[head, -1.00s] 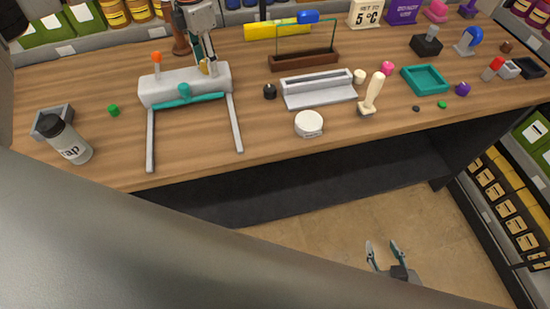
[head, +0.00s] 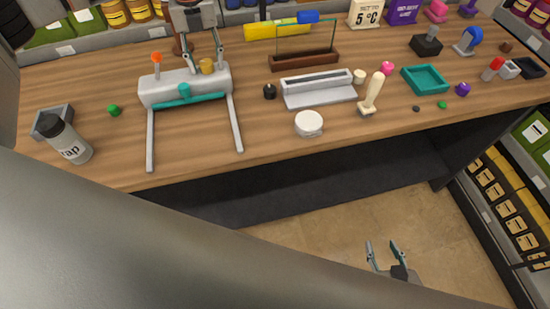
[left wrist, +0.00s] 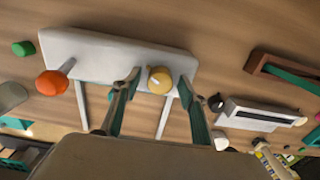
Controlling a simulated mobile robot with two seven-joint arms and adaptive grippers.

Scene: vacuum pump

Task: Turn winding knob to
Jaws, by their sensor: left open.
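The vacuum pump (head: 160,91) is a pale grey body with two long bars on the wooden counter. A round golden-yellow knob (head: 207,66) sits on its top right, and an orange-tipped lever (head: 156,65) stands at its left. My left gripper (head: 204,60) is over the pump, open, one finger on each side of the knob. In the left wrist view the yellow knob (left wrist: 160,80) shows between the spread fingers, with gaps on both sides. Whether the fingertips reach down to its height is unclear. My right gripper (head: 384,248) is open and empty, low over the floor.
A teal crossbar (head: 186,95) runs along the pump's front. A dark-lidded jar (head: 68,140) and a grey tray stand left. A black weight (head: 270,91), a grey stand (head: 318,88) and a white puck (head: 309,123) are to the right.

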